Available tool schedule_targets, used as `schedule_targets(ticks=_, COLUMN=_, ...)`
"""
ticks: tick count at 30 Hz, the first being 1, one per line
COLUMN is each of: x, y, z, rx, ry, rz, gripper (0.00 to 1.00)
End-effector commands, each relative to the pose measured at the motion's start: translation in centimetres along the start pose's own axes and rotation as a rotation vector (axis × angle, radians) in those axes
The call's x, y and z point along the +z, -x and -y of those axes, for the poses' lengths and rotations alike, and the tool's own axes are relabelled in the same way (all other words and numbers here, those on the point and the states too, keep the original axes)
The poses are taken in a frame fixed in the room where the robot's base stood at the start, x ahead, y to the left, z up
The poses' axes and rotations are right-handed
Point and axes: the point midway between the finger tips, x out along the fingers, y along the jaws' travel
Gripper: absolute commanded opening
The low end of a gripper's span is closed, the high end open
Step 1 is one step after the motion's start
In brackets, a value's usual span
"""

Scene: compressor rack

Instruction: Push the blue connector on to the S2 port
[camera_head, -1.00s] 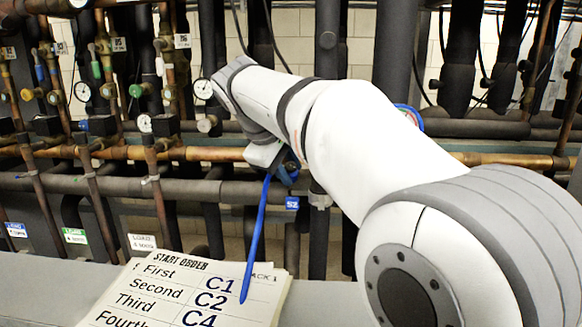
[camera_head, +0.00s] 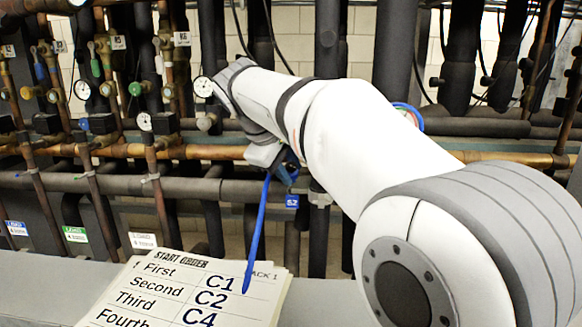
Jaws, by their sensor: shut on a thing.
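My gripper (camera_head: 282,172) is at the pipe rack in the middle of the view, partly hidden by my white arm. It is shut on the blue connector (camera_head: 286,174), of which only a small dark blue part shows. A blue hose (camera_head: 258,225) hangs down from the gripper in front of the rack. The blue S2 label (camera_head: 292,201) is just below and right of the gripper. The S2 port itself is hidden behind the gripper, so I cannot tell whether the connector touches it.
A start order card (camera_head: 185,292) lies on the grey ledge (camera_head: 325,300) in front. Copper pipes (camera_head: 205,152) and dark pipes cross the rack behind. Gauges (camera_head: 203,87) and valves crowd the left. My arm covers much of the right.

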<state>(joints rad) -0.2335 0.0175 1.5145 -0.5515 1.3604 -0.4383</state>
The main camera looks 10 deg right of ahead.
Motion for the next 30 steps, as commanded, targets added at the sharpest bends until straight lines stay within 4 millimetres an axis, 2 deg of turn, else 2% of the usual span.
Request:
schedule_targets(ticks=5, x=0.02, y=0.08, z=-0.07, rx=0.001, ry=-0.001, rz=-0.002, gripper=0.06)
schedule_targets(ticks=6, x=0.02, y=0.09, z=-0.07, rx=0.001, ry=-0.001, rz=-0.002, gripper=0.27)
schedule_targets(ticks=15, x=0.04, y=0.05, z=-0.07, rx=0.001, ry=-0.001, rz=-0.001, gripper=0.52)
schedule_targets(ticks=20, x=0.04, y=0.03, z=-0.07, rx=0.001, ry=-0.001, rz=-0.001, gripper=0.52)
schedule_targets(ticks=30, x=0.04, y=0.01, z=-0.05, rx=0.0, ry=-0.001, rz=0.0, gripper=0.8)
